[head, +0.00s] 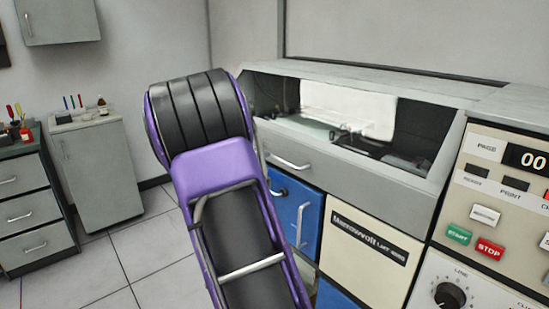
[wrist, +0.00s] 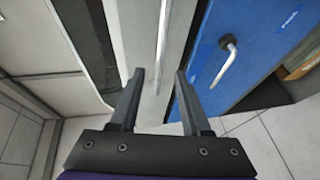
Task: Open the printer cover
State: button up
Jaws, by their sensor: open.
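The printer cover (head: 345,178) is the pale grey front panel along the top of the printer, under a window opening. A silver bar handle (head: 288,161) is on its left part. In the wrist view a silver bar handle (wrist: 162,45) runs along a grey panel (wrist: 138,30), which looks like the same cover. My gripper (wrist: 160,75) is open and empty. The handle shows between its two fingers in the picture; I cannot tell how far ahead of them it is. In the head view my purple arm hides the gripper.
Below the cover is a blue door (head: 297,215) with handles; the blue door (wrist: 235,50) is right of my fingers in the wrist view. A control panel (head: 500,200) with buttons stands at right. Grey cabinets (head: 100,170) stand at left. Tiled floor (head: 110,265) between is clear.

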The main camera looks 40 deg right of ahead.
aim_at(273, 158)
jog(key=x, duration=0.8)
jog(key=shift+p, duration=0.35)
jog(key=shift+c, duration=0.2)
grip_shut()
dwell(0.8)
